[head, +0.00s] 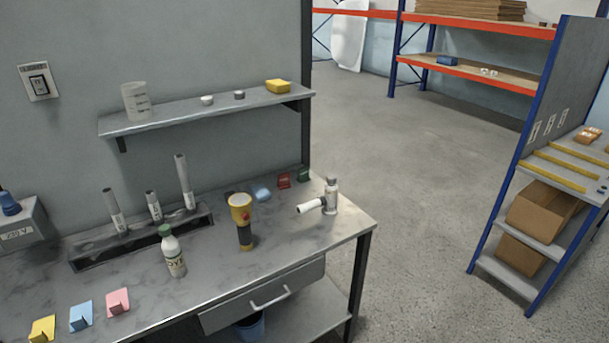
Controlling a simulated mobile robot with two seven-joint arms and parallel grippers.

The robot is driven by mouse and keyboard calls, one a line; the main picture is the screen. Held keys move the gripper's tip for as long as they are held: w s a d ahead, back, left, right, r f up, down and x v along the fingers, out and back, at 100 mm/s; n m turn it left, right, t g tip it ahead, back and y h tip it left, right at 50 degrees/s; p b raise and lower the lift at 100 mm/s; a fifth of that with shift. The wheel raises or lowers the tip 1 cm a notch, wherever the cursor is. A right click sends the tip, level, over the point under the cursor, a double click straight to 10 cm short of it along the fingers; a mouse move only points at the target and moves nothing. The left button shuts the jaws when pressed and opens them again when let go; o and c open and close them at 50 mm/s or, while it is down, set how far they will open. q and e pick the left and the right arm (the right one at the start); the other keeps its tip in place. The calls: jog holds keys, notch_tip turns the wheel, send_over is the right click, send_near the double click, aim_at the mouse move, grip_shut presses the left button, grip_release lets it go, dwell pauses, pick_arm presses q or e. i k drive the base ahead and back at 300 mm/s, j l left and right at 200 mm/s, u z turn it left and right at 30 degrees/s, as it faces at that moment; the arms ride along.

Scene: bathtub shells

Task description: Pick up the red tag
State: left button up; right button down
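A small red tag (284,181) stands near the back edge of the grey workbench (215,262), toward its right end. It sits between a light blue tag (261,193) on its left and a dark green tag (303,175) on its right. A pink tag (118,301) lies apart at the front left, beside another blue tag (81,317) and a yellow tag (42,329). Neither of my grippers is in view.
A yellow-black flashlight (241,222) and a white device (330,196) stand in front of the red tag. A white bottle (173,252) and a rack of tubes (140,235) are farther left. A wall shelf (205,110) hangs above. Open floor (410,200) lies right.

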aim_at(283, 180)
jog(key=z, duration=0.85)
jog(key=i+l+z, duration=0.1)
jog(key=i+z, duration=0.2)
jog(key=i, duration=0.25)
jog(key=i+z, duration=0.3)
jog(key=i, duration=0.3)
jog(key=i+l+z, duration=0.15)
jog(key=i, duration=1.4)
jog(key=i+j+u, duration=0.1)
jog(key=i+u, duration=0.35)
jog(key=i, duration=0.25)
jog(key=i+l+u, duration=0.15)
jog(key=i+u, duration=0.3)
jog(key=i, duration=0.25)
jog(key=i+u, duration=0.15)
jog(key=u, duration=1.55)
